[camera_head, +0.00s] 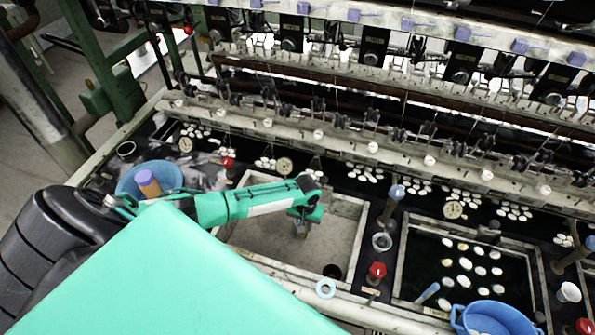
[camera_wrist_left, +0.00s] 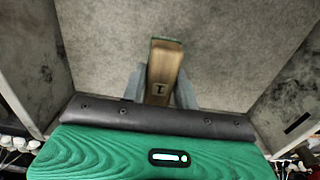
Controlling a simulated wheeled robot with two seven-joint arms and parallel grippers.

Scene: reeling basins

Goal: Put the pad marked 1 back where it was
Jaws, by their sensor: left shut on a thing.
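The pad marked 1 (camera_wrist_left: 166,68) is a wooden block with a greenish end and a dark mark on its near face. My left gripper (camera_wrist_left: 160,86) is shut on it, one grey finger on each side, in the left wrist view. In the head view my left gripper (camera_head: 303,224) points down over the empty grey basin (camera_head: 262,236). The pad is not clearly seen there, and I cannot tell whether it touches the basin floor. My right gripper is not in view.
A dark basin with white cocoons (camera_head: 465,264) lies to the right. A blue bowl (camera_head: 490,318) stands at lower right, a blue tub (camera_head: 165,172) at left. A red-topped knob (camera_head: 377,270) and a cup (camera_head: 382,242) stand between the basins. Reeling machinery runs behind.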

